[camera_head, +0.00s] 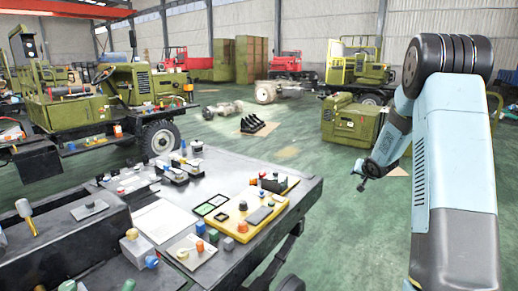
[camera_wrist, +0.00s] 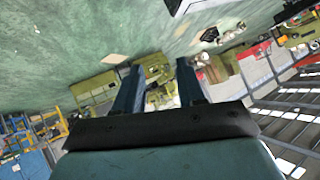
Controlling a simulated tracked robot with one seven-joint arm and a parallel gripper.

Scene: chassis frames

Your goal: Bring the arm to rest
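My arm (camera_head: 452,170) fills the right side of the head view. It folds over at the dark ringed joint at the top, and the forearm runs down and away from me. My gripper (camera_head: 362,184) is small at its far end, over the green floor. In the wrist view my gripper (camera_wrist: 158,80) shows two dark blue fingers spread apart. Nothing is between them but distant background. The gripper is clear of the workbench and touches nothing that I can see.
A dark workbench (camera_head: 270,205) with a yellow board (camera_head: 258,206) and several small parts lies left of my arm. A green vehicle (camera_head: 110,100) stands beyond it. Green machinery (camera_head: 350,122) stands behind my gripper. Open green floor (camera_head: 345,220) lies between bench and arm.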

